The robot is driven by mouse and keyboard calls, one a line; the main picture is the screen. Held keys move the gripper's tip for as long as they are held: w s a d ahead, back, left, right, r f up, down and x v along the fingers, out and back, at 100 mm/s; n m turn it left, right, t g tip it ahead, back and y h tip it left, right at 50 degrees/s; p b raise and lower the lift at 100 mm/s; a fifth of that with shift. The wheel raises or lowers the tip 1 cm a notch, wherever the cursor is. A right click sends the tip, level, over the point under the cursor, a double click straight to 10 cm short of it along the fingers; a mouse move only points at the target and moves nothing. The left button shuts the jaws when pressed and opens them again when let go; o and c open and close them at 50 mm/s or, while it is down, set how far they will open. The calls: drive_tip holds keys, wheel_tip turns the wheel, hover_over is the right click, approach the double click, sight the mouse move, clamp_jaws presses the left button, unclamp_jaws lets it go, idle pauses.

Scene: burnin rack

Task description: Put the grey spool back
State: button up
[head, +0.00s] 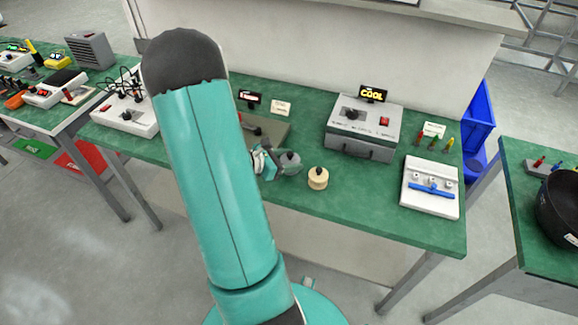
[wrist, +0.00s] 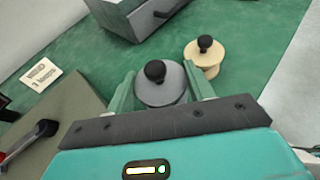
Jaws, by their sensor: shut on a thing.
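A grey spool with a black knob (wrist: 160,90) is held between the two fingers of my gripper (wrist: 161,100) in the wrist view. In the head view the grey spool (head: 290,160) is just right of my gripper (head: 272,162), over the green bench. My gripper is shut on it. I cannot tell whether the spool touches the bench. A cream spool with a black knob (wrist: 204,57) stands on the bench to the right of the grey one, apart from it; it also shows in the head view (head: 318,179).
A grey box with a "COOL" display (head: 363,128) stands behind and right. An olive-grey device (head: 268,131) is close behind my gripper. A white tray with a blue bar (head: 430,187) sits at the right. The bench's front middle is clear.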

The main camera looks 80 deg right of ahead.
drive_tip(key=shift+f, duration=1.55)
drive_tip(key=shift+f, duration=0.15)
drive_tip(key=o, duration=1)
drive_tip(key=shift+w+a+r, duration=0.2)
drive_tip(key=shift+w+r, duration=0.05)
drive_tip(key=shift+r, duration=0.05)
drive_tip(key=v, duration=1.1)
drive_tip(key=shift+w+a, duration=0.1)
